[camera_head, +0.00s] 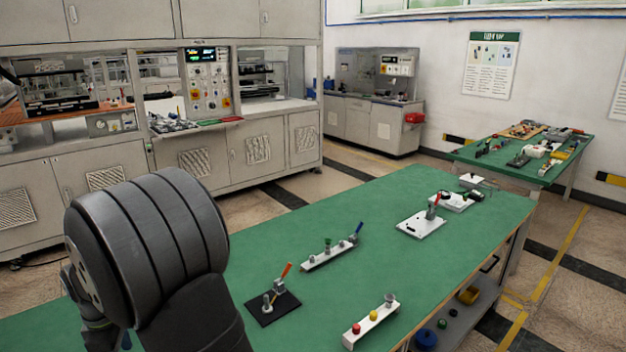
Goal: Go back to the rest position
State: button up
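The task names no object apart from my own arm. A dark rounded part of my arm fills the lower left of the head camera view, in front of the green table (290,230). My gripper is not in view, so its opening and anything in it cannot be seen.
On the table are a black plate with an orange-handled lever (273,308), a white strip with a blue-handled lever (330,254), a white bar with coloured knobs (370,321) and a white plate with a red lever (420,223). Grey cabinets (205,160) stand behind.

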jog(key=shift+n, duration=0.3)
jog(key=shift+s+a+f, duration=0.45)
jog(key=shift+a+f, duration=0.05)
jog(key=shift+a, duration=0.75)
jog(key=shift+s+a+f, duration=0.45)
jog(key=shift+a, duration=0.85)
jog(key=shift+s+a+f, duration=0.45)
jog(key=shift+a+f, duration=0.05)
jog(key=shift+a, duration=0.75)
